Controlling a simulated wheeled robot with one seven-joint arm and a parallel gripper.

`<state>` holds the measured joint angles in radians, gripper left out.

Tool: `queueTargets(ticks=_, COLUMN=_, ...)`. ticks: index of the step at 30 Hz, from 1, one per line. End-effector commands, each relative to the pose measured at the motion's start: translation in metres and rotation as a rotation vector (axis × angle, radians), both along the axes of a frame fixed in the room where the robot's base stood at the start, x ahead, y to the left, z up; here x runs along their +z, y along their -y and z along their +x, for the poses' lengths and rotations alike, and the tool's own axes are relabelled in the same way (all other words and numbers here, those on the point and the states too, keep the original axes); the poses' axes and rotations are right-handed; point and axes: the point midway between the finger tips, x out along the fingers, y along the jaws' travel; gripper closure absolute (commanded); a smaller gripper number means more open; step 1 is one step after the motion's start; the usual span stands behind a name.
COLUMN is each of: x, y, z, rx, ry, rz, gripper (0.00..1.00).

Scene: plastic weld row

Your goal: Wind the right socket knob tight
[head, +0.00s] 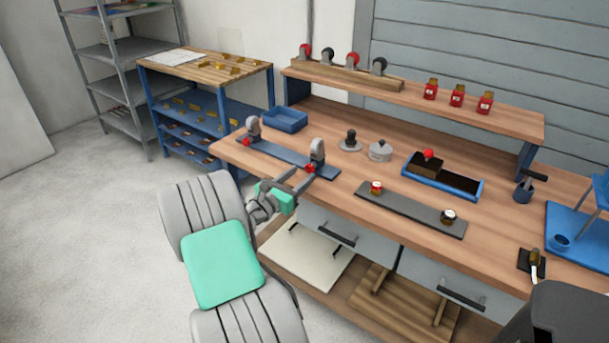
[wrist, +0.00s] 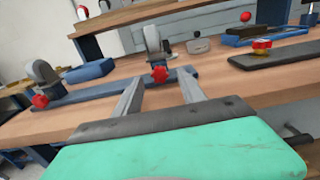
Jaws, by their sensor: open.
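The right socket (head: 317,150) is a grey upright holder on a blue base strip (head: 281,155). Its red knob (head: 309,168) faces my arm at the socket's foot. In the wrist view the right socket's red knob (wrist: 159,74) appears between the tips of my two fingers. My gripper (head: 303,178) is open and empty, with a finger to either side of the knob's line. I cannot tell whether the tips reach around it or stop just short. The left socket (head: 253,125) has its own red knob (head: 246,141); it also shows in the wrist view (wrist: 42,72).
A blue tray (head: 286,119) stands behind the strip. A black knob on a disc (head: 350,142) and a grey lidded pot (head: 380,151) stand right of the right socket. A dark plate (head: 412,209) with two knobs lies farther right, near the bench (head: 331,204) edge.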

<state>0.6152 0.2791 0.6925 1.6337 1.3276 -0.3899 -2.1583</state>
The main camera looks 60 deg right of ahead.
Motion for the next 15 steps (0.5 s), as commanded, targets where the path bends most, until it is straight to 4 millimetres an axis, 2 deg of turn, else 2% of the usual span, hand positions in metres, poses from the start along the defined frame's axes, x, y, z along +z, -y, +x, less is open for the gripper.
queueTargets(ticks=3, x=-0.001, y=0.019, z=-0.003, rx=-0.002, ry=0.003, rz=0.001, gripper=0.52)
queueTargets(ticks=6, x=-0.001, y=0.027, z=-0.004, rx=-0.001, ry=0.002, rz=0.002, gripper=0.52)
queueTargets(ticks=13, x=0.0, y=0.028, z=-0.004, rx=0.002, ry=0.003, rz=0.002, gripper=0.52)
queueTargets(ticks=15, x=0.0, y=0.028, z=-0.004, rx=0.002, ry=0.003, rz=0.002, gripper=0.56)
